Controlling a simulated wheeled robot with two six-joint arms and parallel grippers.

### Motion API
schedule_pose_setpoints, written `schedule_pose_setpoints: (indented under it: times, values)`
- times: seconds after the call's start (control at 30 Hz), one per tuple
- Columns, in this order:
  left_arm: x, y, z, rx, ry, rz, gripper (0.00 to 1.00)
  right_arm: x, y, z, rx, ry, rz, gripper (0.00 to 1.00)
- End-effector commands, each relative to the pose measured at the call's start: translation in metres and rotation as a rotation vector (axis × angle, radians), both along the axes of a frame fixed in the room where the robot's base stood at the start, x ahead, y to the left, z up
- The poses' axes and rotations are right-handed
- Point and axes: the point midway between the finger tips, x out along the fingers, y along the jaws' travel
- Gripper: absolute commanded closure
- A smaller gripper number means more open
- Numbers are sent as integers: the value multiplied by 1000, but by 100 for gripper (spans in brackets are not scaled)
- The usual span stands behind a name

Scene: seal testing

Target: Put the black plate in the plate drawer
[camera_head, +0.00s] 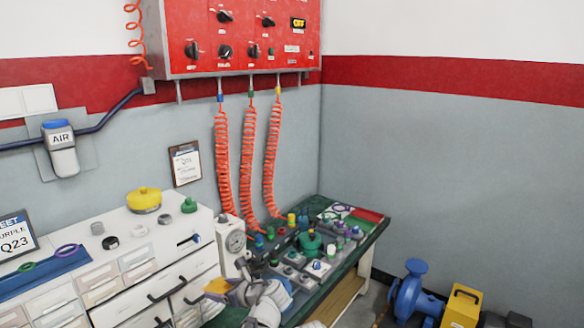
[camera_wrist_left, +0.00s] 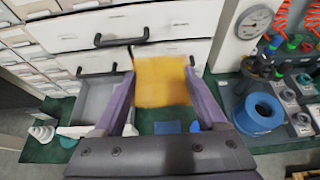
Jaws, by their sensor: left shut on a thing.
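My left gripper (camera_head: 228,291) is low in front of the white drawer cabinet in the head view. It is shut on a yellow-orange square plate (camera_wrist_left: 161,84), which looks blurred between the purple fingers in the left wrist view. The held plate also shows as a small yellow patch (camera_head: 216,286) in the head view. An open drawer (camera_wrist_left: 97,98) with a grey inside is left of the fingers in the left wrist view. I cannot make out a black plate, nor read which drawer is the plate drawer. My right gripper is not in view.
The white cabinet (camera_head: 150,262) has closed drawers with black handles. A pressure gauge (camera_head: 235,242) stands beside it. A green bench (camera_head: 370,236) with several valves and fittings is to the right. A blue ring-shaped part (camera_wrist_left: 258,113) is right of the gripper.

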Motion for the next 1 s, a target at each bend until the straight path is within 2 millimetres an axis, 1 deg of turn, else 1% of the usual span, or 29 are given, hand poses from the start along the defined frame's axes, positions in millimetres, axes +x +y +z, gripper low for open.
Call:
schedule_pose_setpoints:
  times: [0.03,0.1,0.2,0.3,0.4,0.77,0.9,1.0]
  values:
    - [0,0,27,2,-1,0,100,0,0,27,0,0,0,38]
    - [0,0,44,2,-1,0,100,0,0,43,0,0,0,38]
    - [0,0,63,2,-1,0,100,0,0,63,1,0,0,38]
    - [0,0,74,2,-1,0,100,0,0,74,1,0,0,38]
    - [0,0,78,2,-1,0,100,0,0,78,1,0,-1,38]
    - [0,0,77,2,-1,0,100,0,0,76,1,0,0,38]
    - [0,0,77,2,-1,0,100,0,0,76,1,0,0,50]
    - [0,0,77,2,-1,0,100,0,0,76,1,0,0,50]
